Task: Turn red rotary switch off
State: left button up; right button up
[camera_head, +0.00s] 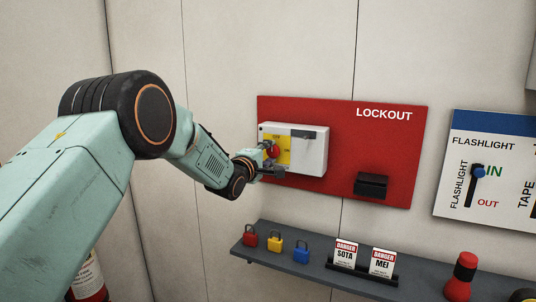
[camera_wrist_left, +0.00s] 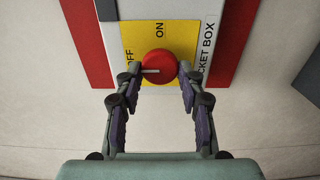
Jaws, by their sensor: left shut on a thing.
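The red rotary switch (camera_head: 271,151) is a round red knob on a yellow plate (camera_head: 284,154) on the white box of the lockout board. It also shows in the left wrist view (camera_wrist_left: 159,64), where the plate reads OFF at the left and ON at the top. A pale mark on the knob points left in that view, to the side of the OFF label. My left gripper (camera_wrist_left: 159,75) is shut on the knob, one finger on each side. In the head view the gripper (camera_head: 267,160) partly hides the knob. My right gripper is in neither view.
The red lockout board (camera_head: 385,150) carries a black holder (camera_head: 371,186). Below, a grey shelf (camera_head: 410,291) holds red, yellow and blue padlocks (camera_head: 275,242), two danger tags (camera_head: 383,262) and a red-and-black item (camera_head: 461,277). A flashlight board (camera_head: 485,205) hangs right.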

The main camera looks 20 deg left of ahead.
pick_arm(q)
jog(key=o, duration=1.1)
jog(key=shift+o, duration=0.2)
jog(key=s+a, duration=0.1)
jog(key=s, duration=1.1)
